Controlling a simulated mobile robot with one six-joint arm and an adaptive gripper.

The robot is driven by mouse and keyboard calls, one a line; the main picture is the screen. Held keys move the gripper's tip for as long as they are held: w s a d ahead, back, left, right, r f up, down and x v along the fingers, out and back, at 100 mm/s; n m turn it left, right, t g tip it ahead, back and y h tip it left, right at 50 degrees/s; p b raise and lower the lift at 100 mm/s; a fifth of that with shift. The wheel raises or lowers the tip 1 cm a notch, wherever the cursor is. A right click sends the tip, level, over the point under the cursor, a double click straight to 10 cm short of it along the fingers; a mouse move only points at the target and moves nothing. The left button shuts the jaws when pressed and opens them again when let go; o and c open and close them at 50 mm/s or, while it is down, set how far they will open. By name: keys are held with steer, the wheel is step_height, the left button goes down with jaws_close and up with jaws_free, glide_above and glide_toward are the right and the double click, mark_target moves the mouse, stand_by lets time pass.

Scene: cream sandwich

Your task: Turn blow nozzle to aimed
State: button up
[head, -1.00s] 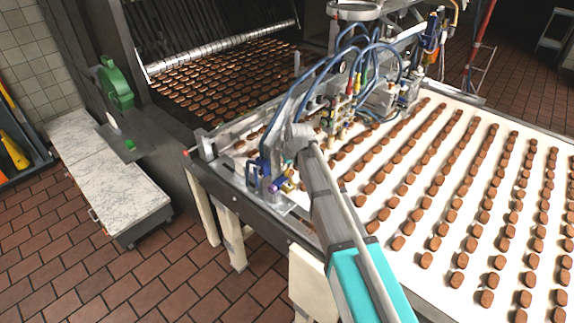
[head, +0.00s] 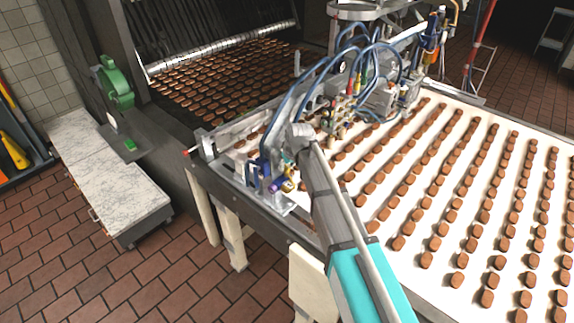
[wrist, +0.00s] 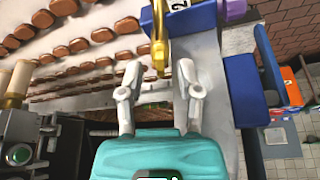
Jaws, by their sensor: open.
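A brass blow nozzle (wrist: 159,45) hangs beside a blue block (wrist: 179,25) marked "2" in the wrist view. Its tip points down in that picture, toward the space between my fingers. My gripper (wrist: 158,80) is open, with one finger on each side of the nozzle tip's line. I cannot tell whether either finger touches it. In the head view small brass fittings (head: 289,184) show beside the conveyor edge, and my gripper there is mostly hidden behind my wrist and the blue parts.
A purple knob (wrist: 237,9) and a second blue block (wrist: 244,90) stand close on the right. Rows of brown sweets lie on the white conveyor (head: 410,245). Blue hoses (head: 318,70) arch above my wrist. A marble-topped cabinet (head: 113,180) stands left, with open tiled floor in front.

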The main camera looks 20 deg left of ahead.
steer(key=shift+r, duration=0.1)
steer(key=p+v, duration=1.3)
steer(key=v, duration=0.1)
steer(key=s+d+f+m+b, duration=0.1)
steer(key=d+f+b, duration=0.3)
steer(key=d, duration=0.4)
steer(key=s+d+f+m+g+h+b, duration=0.1)
steer(key=s+d+f+m+b, duration=0.1)
steer(key=d+f+b, duration=0.3)
steer(key=s+d+f+m+h+b, duration=0.1)
steer(key=d+f+b, duration=0.4)
steer(key=d, duration=0.8)
steer(key=shift+s+f+m+g, duration=0.3)
steer(key=shift+s+f+m, duration=0.15)
steer(key=shift+f+m, duration=0.2)
steer(key=s+d+f+m+b, duration=0.2)
steer(key=s+d+f+b, duration=0.1)
steer(key=d, duration=0.4)
steer(key=s+d+f+m+g+h+b, duration=0.1)
steer(key=s+d+f+m+b, duration=0.1)
steer(key=s+d, duration=0.4)
steer(key=shift+d+f+b, duration=0.45)
steer(key=shift+f+b, duration=0.4)
steer(key=shift+f, duration=0.1)
steer(key=shift+o, duration=0.2)
steer(key=shift+m, duration=0.25)
stand_by(0.4)
